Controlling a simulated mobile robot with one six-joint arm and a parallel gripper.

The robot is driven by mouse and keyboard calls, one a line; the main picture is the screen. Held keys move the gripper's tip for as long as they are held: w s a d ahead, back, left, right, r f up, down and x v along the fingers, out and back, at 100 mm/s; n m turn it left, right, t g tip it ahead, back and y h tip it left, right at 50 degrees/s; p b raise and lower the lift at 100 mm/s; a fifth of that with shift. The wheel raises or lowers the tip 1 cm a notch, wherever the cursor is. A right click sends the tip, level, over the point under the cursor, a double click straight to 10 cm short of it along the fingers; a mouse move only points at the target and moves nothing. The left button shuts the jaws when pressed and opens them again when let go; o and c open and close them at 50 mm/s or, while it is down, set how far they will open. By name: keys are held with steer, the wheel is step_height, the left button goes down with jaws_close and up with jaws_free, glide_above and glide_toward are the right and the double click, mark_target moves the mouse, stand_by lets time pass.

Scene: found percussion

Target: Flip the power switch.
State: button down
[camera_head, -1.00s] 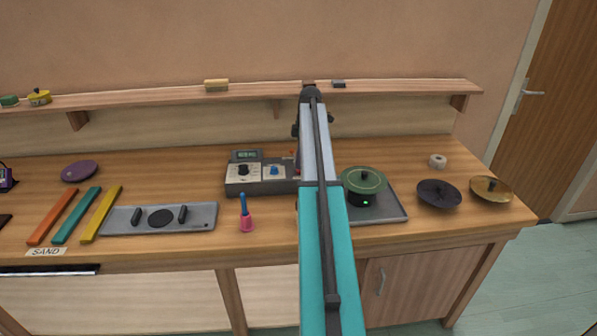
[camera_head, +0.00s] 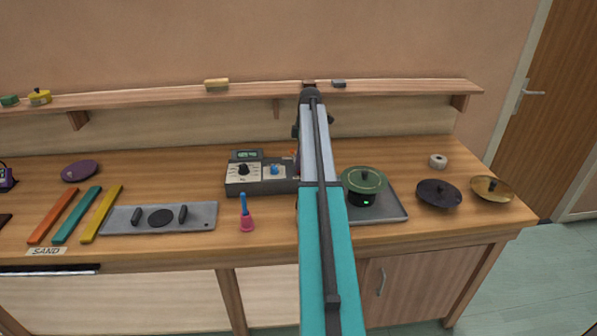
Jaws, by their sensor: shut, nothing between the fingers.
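A grey control unit (camera_head: 258,189) stands on the workbench, left of my arm in the picture. It has a small green-lit display (camera_head: 247,155), a black knob (camera_head: 243,169) and a blue knob (camera_head: 274,170). My arm covers its right end. A small orange-red spot (camera_head: 293,152) shows at that end, right beside the arm; I cannot tell what it is. I cannot make out the power switch. My arm reaches forward over the bench, and its dark wrist parts show on both sides of it near the unit's right end. My gripper's fingers are hidden behind the arm.
A grey plate with handles (camera_head: 205,216) lies left. A shelf (camera_head: 400,88) runs above the bench.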

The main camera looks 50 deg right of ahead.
steer(key=shift+f, duration=0.7)
stand_by(0.8)
steer(key=shift+r, duration=0.1)
step_height(320, 180, up, 7)
steer(key=p, duration=0.3)
stand_by(0.9)
steer(key=shift+f, duration=0.2)
stand_by(0.4)
